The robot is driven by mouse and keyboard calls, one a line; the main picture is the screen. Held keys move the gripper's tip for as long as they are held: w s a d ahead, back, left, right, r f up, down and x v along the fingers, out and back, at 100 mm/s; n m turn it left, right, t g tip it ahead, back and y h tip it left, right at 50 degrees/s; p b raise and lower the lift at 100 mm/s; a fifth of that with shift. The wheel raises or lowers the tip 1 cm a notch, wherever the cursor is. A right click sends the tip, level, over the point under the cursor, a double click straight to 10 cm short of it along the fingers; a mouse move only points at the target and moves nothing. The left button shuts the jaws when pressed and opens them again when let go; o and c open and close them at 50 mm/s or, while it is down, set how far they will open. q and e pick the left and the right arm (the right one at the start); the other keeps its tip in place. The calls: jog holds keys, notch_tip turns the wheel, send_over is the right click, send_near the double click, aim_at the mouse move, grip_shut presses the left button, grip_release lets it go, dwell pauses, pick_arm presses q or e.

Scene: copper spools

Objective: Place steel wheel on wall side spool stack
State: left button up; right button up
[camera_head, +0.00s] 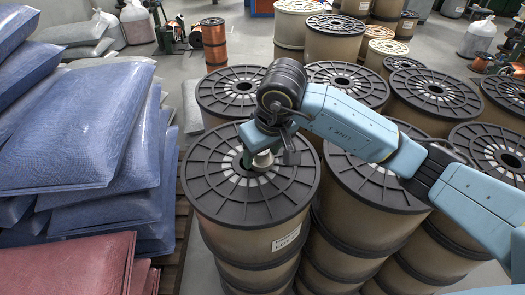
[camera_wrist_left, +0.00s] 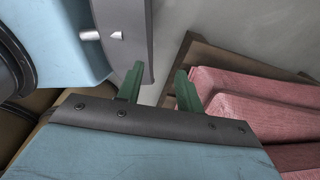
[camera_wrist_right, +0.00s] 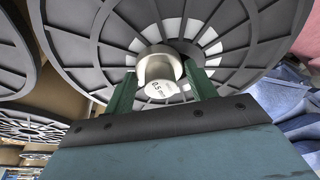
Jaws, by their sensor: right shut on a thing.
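My right gripper (camera_head: 268,150) reaches down over the centre of the black-flanged front spool stack (camera_head: 212,190). In the right wrist view, its two green fingers (camera_wrist_right: 160,78) are shut on a pale, round-ended piece marked "0.5 mm" (camera_wrist_right: 158,72), which I take for the steel wheel. The wheel's pale edge also shows below the gripper in the head view (camera_head: 263,159). It is over the flange's hub; whether it touches the hub is hidden. My left gripper (camera_wrist_left: 158,85) shows only in its own wrist view, with its green fingers apart and nothing between them.
More black-flanged spool stacks (camera_head: 440,92) stand close behind and to the right. Blue sacks (camera_head: 75,130) and red sacks (camera_head: 70,265) are piled at the left, near the front stack. Grey floor (camera_head: 172,75) shows beyond the blue sacks.

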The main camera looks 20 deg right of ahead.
aim_at(270, 171)
jog(key=o, duration=0.9)
pick_arm(q)
jog(key=shift+w+a, duration=0.15)
jog(key=shift+a, duration=0.15)
pick_arm(e)
jog(key=shift+o, duration=0.8)
jog(key=shift+r, duration=0.15)
pick_arm(q)
jog(key=shift+d+r+p, duration=0.45)
jog(key=shift+d+p, duration=0.05)
jog(key=shift+d, duration=0.25)
pick_arm(e)
jog(key=v, duration=1.2)
